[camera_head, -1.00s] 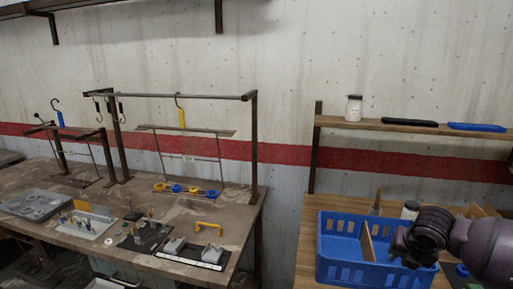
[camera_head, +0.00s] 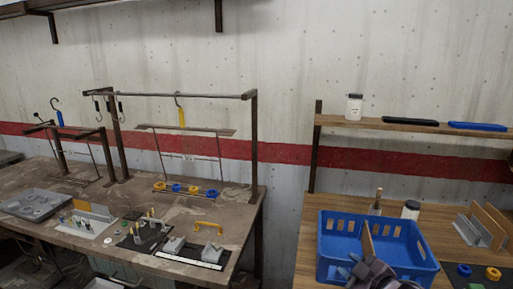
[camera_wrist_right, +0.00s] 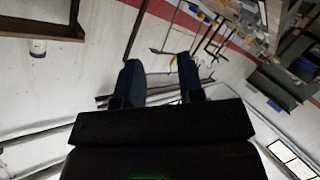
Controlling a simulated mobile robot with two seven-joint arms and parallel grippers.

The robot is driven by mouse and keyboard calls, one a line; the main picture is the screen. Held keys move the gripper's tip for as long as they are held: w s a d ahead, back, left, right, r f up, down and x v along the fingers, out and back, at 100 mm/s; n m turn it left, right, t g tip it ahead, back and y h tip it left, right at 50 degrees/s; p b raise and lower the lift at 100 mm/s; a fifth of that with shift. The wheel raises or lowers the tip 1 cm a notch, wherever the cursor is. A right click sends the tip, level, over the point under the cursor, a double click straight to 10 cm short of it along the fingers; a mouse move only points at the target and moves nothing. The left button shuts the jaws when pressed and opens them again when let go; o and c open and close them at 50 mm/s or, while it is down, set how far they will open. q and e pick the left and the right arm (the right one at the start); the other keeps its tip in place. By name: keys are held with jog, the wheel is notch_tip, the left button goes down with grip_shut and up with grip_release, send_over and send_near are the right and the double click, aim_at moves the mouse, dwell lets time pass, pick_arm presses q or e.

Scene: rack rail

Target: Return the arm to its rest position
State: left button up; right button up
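My right gripper (camera_head: 366,270) shows at the bottom of the head view, in front of the blue crate (camera_head: 335,268) and partly cut off by the lower edge. In the right wrist view its two dark fingers (camera_wrist_right: 160,80) stand apart with nothing between them. The wrist view is tilted, with the wall and racks beyond the fingers. My left gripper is in neither view.
The blue crate with a wooden divider (camera_head: 367,242) stands on the right wooden table (camera_head: 435,235). A white-lidded jar (camera_head: 411,209) stands behind it. A wall shelf (camera_head: 395,123) hangs above. The left workbench (camera_head: 150,205) carries a metal rack and several small parts.

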jog(key=s+d+f+m+h, duration=0.1)
jog(key=s+f+m+h, duration=0.1)
jog(key=s+f, duration=0.4)
jog(key=s+d+f+m+g+h, duration=0.1)
jog(key=s+f+m, duration=0.4)
jog(key=s, duration=0.6)
jog(key=s+d+f+m+g+h, duration=0.1)
jog(key=s+d+f+m+h, duration=0.1)
jog(key=s+f, duration=0.6)
jog(key=shift+s+d+f+m+h, duration=0.25)
jog(key=shift+s+f+m+h, duration=0.05)
jog(key=shift+f+m, duration=0.45)
